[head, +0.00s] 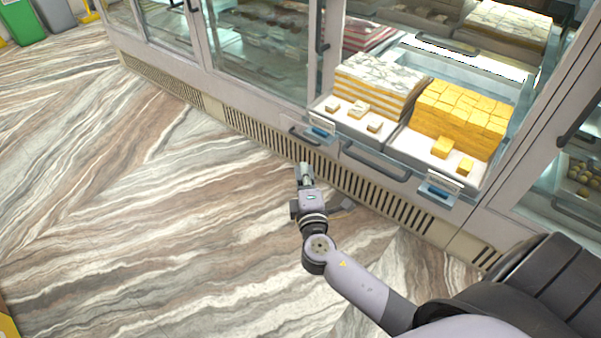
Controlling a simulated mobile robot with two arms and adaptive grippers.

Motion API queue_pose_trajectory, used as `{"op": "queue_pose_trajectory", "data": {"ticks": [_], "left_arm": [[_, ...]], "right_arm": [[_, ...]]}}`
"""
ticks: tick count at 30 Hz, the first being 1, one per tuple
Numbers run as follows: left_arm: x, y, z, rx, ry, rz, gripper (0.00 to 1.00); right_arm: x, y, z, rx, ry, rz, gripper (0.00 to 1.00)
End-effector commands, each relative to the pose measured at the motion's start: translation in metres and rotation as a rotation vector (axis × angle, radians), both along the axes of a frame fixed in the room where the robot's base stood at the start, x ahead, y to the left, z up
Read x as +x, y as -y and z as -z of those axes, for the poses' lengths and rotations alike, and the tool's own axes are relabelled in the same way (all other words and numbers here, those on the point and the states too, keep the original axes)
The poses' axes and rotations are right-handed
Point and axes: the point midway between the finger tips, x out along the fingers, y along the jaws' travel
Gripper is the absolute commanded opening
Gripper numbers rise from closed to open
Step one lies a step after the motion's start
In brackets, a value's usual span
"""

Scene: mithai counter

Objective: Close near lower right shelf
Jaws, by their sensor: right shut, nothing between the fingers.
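The near lower right shelf (395,152) sits low in the open bay of the display counter. Its front edge appears to stick out a little over the base grille. A dark bar handle (375,162) runs along its front. It carries a stack of white-and-orange layered sweets (378,88) and a stack of yellow square sweets (460,112), with a few loose pieces in front. My right gripper (304,170) is shut and empty, in front of the shelf's left end and apart from the handle as far as I can tell. My left gripper is out of view.
Glass cabinet doors (262,50) stand left of the bay, and another glazed section with sweets is at right. A slatted grille (270,135) runs along the base. An upper shelf holds more sweets (508,25). A green bin (22,22) stands far left. The marbled floor is clear.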

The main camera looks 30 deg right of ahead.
Motion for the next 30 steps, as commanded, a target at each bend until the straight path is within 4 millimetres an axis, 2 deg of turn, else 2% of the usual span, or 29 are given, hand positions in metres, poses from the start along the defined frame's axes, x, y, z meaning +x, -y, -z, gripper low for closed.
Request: {"op": "queue_pose_trajectory", "data": {"ticks": [3,10,13,18,30], "left_arm": [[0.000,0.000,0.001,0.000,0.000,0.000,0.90],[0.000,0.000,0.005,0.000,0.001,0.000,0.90],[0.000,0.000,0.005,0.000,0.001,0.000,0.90],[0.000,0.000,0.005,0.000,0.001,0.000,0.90],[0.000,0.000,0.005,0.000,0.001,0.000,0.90]], "right_arm": [[0.026,0.011,-0.001,-0.002,0.003,0.000,0.00],[0.070,0.029,0.000,0.000,0.001,0.000,0.00],[0.074,0.046,0.001,-0.001,-0.001,0.000,0.00],[0.080,0.060,0.001,0.000,-0.002,-0.001,0.00],[0.081,0.064,0.001,0.003,-0.002,-0.002,0.00]]}}
